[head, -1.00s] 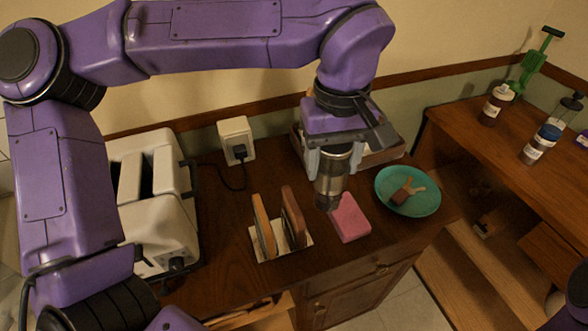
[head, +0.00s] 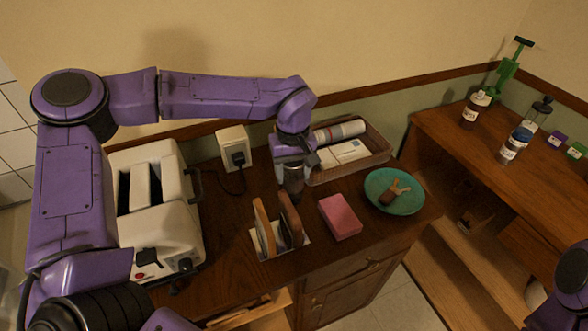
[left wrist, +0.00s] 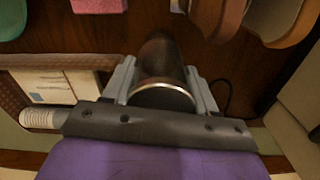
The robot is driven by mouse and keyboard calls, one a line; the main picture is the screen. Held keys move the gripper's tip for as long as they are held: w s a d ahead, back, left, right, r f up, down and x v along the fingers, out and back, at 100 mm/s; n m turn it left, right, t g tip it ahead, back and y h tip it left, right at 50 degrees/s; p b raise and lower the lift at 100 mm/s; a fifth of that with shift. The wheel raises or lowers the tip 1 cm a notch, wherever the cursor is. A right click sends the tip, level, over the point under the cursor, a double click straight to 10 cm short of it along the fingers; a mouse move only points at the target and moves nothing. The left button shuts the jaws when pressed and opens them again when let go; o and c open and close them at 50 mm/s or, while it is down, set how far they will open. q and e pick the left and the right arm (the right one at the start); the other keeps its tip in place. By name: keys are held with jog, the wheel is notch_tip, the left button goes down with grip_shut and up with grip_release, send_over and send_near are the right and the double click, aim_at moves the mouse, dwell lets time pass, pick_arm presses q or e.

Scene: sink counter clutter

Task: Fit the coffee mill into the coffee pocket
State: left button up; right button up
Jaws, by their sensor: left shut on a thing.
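The coffee mill (head: 293,180) is a dark, metallic cylinder with a shiny rim, held upright over the counter behind the wooden-slab rack. My left gripper (head: 291,160) is shut on it near its top. In the left wrist view the mill (left wrist: 160,72) sits between the two grey fingers (left wrist: 165,88). Whether its base touches the counter I cannot tell. I cannot make out which spot is the coffee pocket; a wicker tray (head: 385,153) with a white roll and pale boxes lies just right of the gripper. My right gripper is not in view.
A rack with two wooden slabs (head: 290,217) stands in front of the mill. A pink block (head: 340,217) and a teal plate (head: 412,203) lie to the right. A white toaster (head: 160,235) is left, and a socket with a cord (head: 234,145) is on the wall.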

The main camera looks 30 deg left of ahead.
pick_arm(q)
jog(key=shift+w+d+f, duration=0.1)
jog(key=shift+w, duration=0.05)
jog(key=o, duration=1.3)
jog(key=shift+o, duration=0.2)
jog(key=shift+s, duration=0.2)
